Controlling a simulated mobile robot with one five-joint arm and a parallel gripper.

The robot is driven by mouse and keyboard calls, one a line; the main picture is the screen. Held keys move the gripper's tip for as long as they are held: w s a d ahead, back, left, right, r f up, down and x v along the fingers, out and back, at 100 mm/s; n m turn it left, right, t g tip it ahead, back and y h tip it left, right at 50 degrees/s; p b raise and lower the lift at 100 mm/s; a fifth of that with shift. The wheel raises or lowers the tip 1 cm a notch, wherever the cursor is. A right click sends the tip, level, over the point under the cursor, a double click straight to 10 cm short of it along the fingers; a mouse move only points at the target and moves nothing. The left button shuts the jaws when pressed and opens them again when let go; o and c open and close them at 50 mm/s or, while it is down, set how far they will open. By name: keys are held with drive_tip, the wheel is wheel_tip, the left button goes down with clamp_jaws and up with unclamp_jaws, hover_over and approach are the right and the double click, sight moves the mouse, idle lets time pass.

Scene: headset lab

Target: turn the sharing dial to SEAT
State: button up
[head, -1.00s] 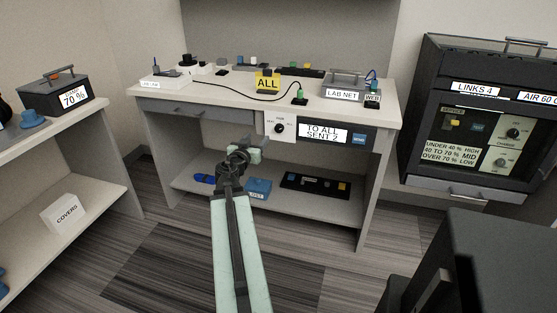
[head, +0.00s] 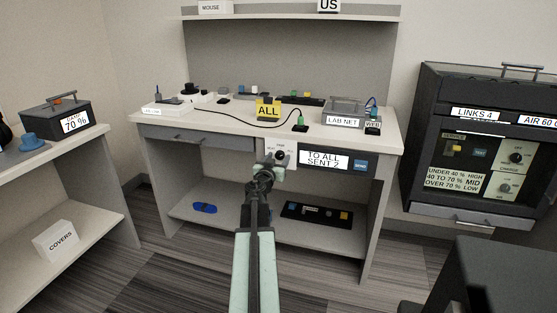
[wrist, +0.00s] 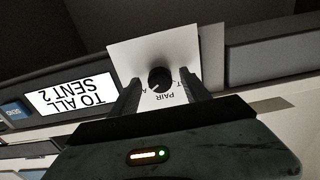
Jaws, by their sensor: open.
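The sharing dial (wrist: 160,79) is a round black knob on a white plate (wrist: 122,58), which looks upside down in the wrist view. Only part of the lettering around it is readable there, and I cannot tell its setting for sure. In the head view the plate (head: 271,146) hangs on the front of the desk, and my gripper (head: 277,160) covers its lower part. In the wrist view my gripper (wrist: 162,92) is open, with one finger on each side of the dial. I cannot tell whether the fingers touch it.
A display (head: 323,159) reading "TO ALL SENT 2" and a blue button (head: 360,165) sit right of the plate. A yellow ALL sign (head: 268,111) stands on the desk above. A drawer (head: 186,137) is left. A black tray (head: 318,215) lies on the lower shelf.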

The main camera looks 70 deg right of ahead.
drive_tip(key=c, duration=1.2)
drive_tip(key=shift+d, duration=0.2)
drive_tip(key=shift+a, duration=0.25)
drive_tip(key=shift+n, duration=0.3)
